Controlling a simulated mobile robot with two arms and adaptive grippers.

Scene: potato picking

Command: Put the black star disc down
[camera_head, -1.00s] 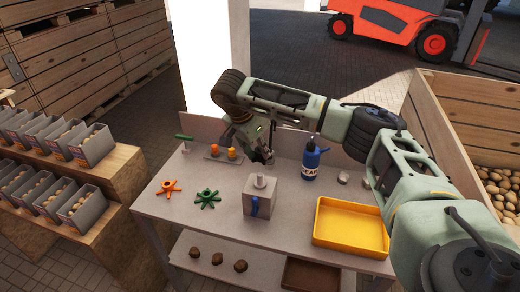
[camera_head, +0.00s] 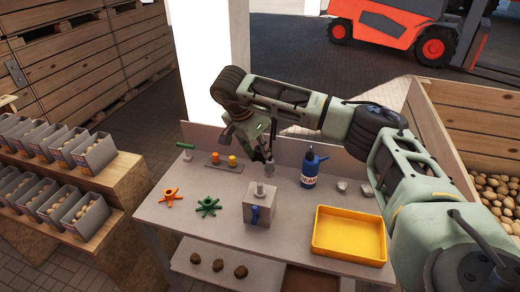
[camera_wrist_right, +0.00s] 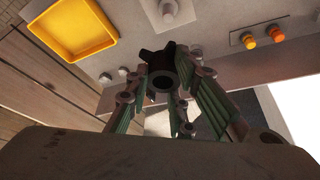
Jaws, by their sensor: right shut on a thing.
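The black star disc (camera_wrist_right: 162,80) is a dark ring with stubby points around a central hole, seen in the right wrist view. My right gripper (camera_wrist_right: 167,97) is shut on it, with the green-padded fingers around it. In the head view my right gripper (camera_head: 266,160) points down over the back of the grey table, behind the grey box; I cannot make out the disc there. An orange star (camera_head: 170,194) and a green star (camera_head: 208,206) lie on the table's left half. My left gripper is not in view.
The table (camera_head: 215,240) also carries a grey box with a blue handle (camera_head: 258,209), a blue bottle (camera_head: 310,169), a yellow tray (camera_head: 348,236) and a plate with orange knobs (camera_head: 224,162). Bare tabletop lies between the stars and the front edge.

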